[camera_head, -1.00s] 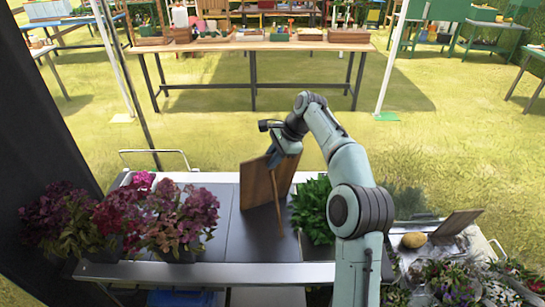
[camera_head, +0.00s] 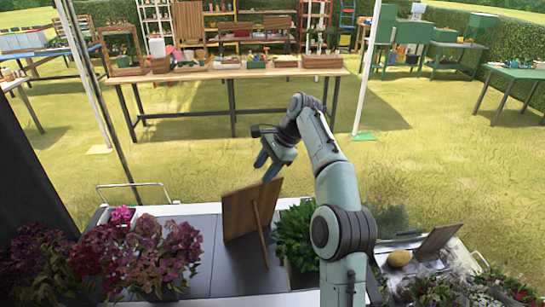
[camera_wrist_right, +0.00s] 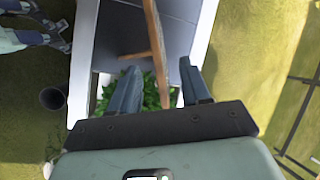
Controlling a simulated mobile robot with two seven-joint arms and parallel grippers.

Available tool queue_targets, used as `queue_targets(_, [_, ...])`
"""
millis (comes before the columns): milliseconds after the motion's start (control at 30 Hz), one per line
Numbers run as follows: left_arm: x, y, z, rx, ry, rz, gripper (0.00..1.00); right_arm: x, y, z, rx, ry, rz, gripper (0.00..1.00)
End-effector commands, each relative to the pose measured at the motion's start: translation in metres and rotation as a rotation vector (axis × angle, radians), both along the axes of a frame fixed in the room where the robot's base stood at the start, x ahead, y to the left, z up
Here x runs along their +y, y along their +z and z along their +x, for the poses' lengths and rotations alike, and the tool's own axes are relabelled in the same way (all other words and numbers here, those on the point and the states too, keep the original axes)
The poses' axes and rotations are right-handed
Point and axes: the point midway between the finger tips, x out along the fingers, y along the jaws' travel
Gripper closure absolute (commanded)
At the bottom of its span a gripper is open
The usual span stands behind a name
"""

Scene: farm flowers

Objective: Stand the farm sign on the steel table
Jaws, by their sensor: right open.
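The farm sign (camera_head: 240,212) is a brown wooden board with a slanted back leg. It stands upright, leaning slightly, on the steel table (camera_head: 207,240); its front face is turned away from the head camera. My right gripper (camera_head: 267,168) is open and empty just above the sign's top edge, apparently clear of it. My left gripper is not in view.
Pink and purple potted flowers (camera_head: 165,255) fill the table's left part. A leafy green plant (camera_head: 295,236) stands close right of the sign. A trolley with a potato-like item (camera_head: 399,258) and another board (camera_head: 438,242) is farther right. Grass lies behind the table.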

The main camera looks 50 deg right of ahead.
Motion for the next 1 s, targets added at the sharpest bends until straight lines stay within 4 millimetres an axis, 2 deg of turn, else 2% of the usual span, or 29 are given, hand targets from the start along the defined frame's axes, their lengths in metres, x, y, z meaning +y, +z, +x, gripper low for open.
queue_targets(133, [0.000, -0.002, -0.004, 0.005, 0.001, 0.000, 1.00, -0.007, 0.017, -0.009, 0.002, -0.001, -0.002, 0.53])
queue_targets(400, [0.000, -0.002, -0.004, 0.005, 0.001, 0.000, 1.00, -0.013, 0.033, -0.015, 0.001, -0.003, 0.000, 0.53])
queue_targets(1000, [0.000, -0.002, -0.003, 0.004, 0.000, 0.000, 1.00, -0.013, 0.039, -0.019, 0.002, 0.000, 0.000, 0.53])
